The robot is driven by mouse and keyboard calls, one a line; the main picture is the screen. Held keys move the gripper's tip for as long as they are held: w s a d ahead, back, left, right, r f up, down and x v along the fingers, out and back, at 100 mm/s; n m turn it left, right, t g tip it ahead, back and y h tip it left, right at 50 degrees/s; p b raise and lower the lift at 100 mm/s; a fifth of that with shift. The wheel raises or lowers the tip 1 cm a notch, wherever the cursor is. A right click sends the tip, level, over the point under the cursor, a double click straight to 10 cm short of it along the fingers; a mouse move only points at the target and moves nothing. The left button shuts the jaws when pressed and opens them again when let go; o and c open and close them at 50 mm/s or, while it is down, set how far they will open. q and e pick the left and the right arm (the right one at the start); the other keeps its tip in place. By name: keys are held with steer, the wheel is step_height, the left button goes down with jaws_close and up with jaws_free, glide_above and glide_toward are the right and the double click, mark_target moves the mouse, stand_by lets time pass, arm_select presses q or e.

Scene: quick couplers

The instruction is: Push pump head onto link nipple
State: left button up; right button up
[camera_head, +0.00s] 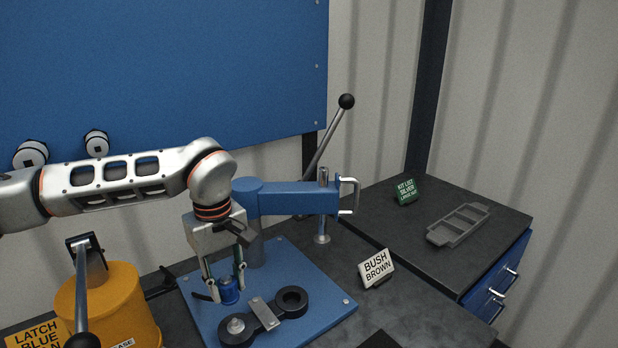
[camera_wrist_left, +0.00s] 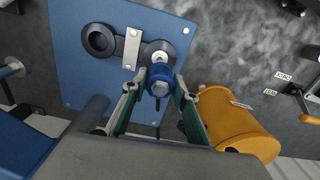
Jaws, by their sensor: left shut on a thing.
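The pump head, which I take to be the blue cylinder (camera_head: 229,291), is between the fingers of my left gripper (camera_head: 226,288), which is shut on it. In the left wrist view the blue cylinder (camera_wrist_left: 160,82) shows a metal end, with a finger on each side. The black link (camera_head: 264,316) lies on the blue base plate (camera_head: 325,302), with an open ring at one end and a silver round piece (camera_head: 236,325), perhaps the nipple, at the other. In the wrist view the cylinder overlaps the silver end (camera_wrist_left: 158,56); I cannot tell whether they touch. My right gripper is not in view.
A blue press arm (camera_head: 295,198) with a long black-knobbed lever stands behind the plate. An orange canister (camera_head: 118,305) with a handle stands left. A "BUSH BROWN" sign (camera_head: 376,268) is right of the plate. A grey tray (camera_head: 458,224) lies on the right-hand cabinet.

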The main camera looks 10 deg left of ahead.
arm_select(q)
steer(key=shift+f, duration=0.15)
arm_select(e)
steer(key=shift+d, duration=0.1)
arm_select(q)
steer(key=shift+f+b, duration=0.3)
steer(key=shift+f, duration=0.1)
steer(key=shift+f+b, duration=0.3)
steer(key=shift+f, duration=0.4)
steer(key=shift+f+b, duration=0.35)
steer(key=shift+f, duration=0.4)
steer(key=shift+f+b, duration=0.35)
steer(key=shift+f, duration=0.55)
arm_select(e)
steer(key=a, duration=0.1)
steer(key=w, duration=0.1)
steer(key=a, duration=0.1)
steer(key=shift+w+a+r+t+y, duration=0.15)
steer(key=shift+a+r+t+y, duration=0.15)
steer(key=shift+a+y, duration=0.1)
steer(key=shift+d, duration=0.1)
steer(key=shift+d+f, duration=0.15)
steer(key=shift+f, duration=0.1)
arm_select(q)
steer(key=shift+f, duration=0.25)
